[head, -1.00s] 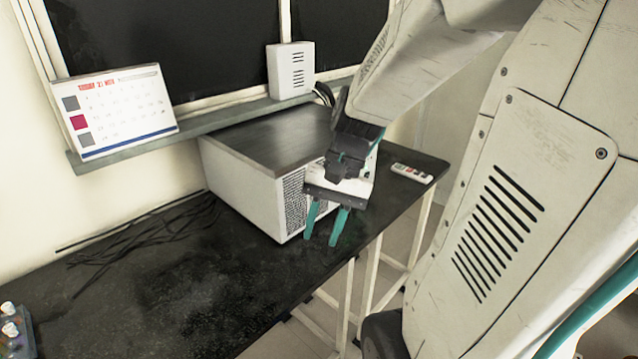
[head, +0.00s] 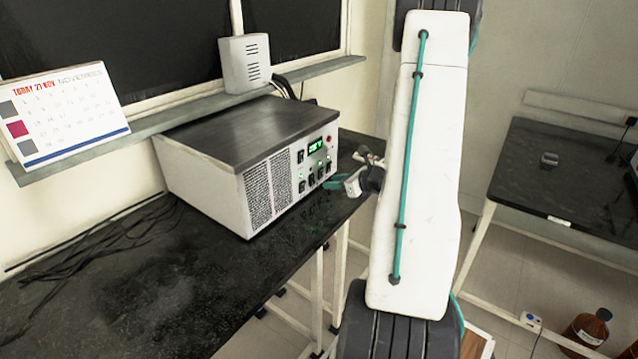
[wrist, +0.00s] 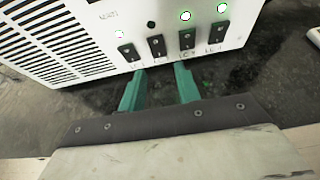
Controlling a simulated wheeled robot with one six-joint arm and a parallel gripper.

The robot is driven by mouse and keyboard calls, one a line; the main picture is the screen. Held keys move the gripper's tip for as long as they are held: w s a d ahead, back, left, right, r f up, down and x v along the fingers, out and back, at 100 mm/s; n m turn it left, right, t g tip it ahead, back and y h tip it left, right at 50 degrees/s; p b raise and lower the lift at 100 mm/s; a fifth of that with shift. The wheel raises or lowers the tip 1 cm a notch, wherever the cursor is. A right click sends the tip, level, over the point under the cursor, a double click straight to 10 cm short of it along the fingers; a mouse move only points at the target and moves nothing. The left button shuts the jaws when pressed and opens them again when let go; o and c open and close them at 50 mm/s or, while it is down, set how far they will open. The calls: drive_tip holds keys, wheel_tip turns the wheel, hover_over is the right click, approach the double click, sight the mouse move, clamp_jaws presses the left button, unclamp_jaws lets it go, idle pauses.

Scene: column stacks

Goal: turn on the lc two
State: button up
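The grey-white control box (head: 235,150) stands on the black bench. Its front panel has a green display (head: 316,147), a red button and several dark switches. In the wrist view the switches form a row, with a small lamp above each. The second switch from the left (wrist: 157,46) has a dark lamp (wrist: 150,24); the other lamps in the row are lit green. The labels under the switches are too small to read surely. My gripper (head: 333,184) is at the panel's lower front, empty, its teal fingers (wrist: 160,84) apart, just below the row, roughly in line with the second switch.
The black bench (head: 130,290) is clear at the front, with loose black cables (head: 90,235) at left. A calendar (head: 62,115) and a white vented box (head: 245,63) stand on the sill. Another black table (head: 560,185) is at right, with a brown bottle (head: 588,328) on the floor.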

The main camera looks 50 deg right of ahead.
sight(313, 182)
drive_tip(key=x, duration=0.6)
drive_tip(key=shift+w+a, duration=0.1)
drive_tip(key=shift+w, duration=0.1)
drive_tip(key=shift+c, duration=0.3)
